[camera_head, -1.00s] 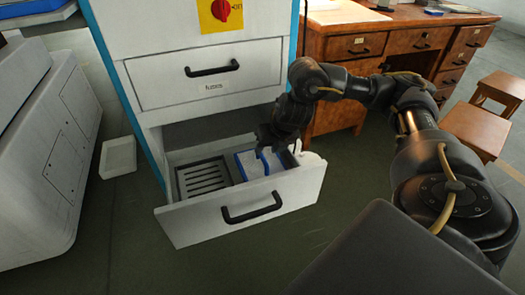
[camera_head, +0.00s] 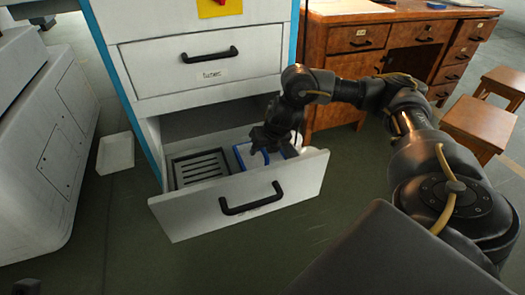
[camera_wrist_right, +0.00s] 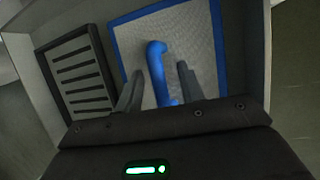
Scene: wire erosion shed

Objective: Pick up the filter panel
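The filter panel (camera_head: 241,155) lies in the open lower drawer (camera_head: 300,184) of the white cabinet. In the right wrist view the filter panel (camera_wrist_right: 200,35) has a blue frame, grey mesh and a raised blue handle (camera_wrist_right: 157,65). My right gripper (camera_head: 270,147) reaches down into the drawer over the panel and hides part of it. In the wrist view my right gripper (camera_wrist_right: 160,75) is open, with one finger on each side of the handle and gaps to both. A small dark part at the bottom left of the head view may be my left gripper; its fingers cannot be made out.
A dark slotted tray (camera_head: 200,168) lies left of the panel in the drawer, also in the wrist view (camera_wrist_right: 80,80). A closed drawer (camera_head: 200,65) is above. A wooden desk (camera_head: 340,65) and stools (camera_head: 478,128) stand right; a white bin (camera_head: 115,154) stands left.

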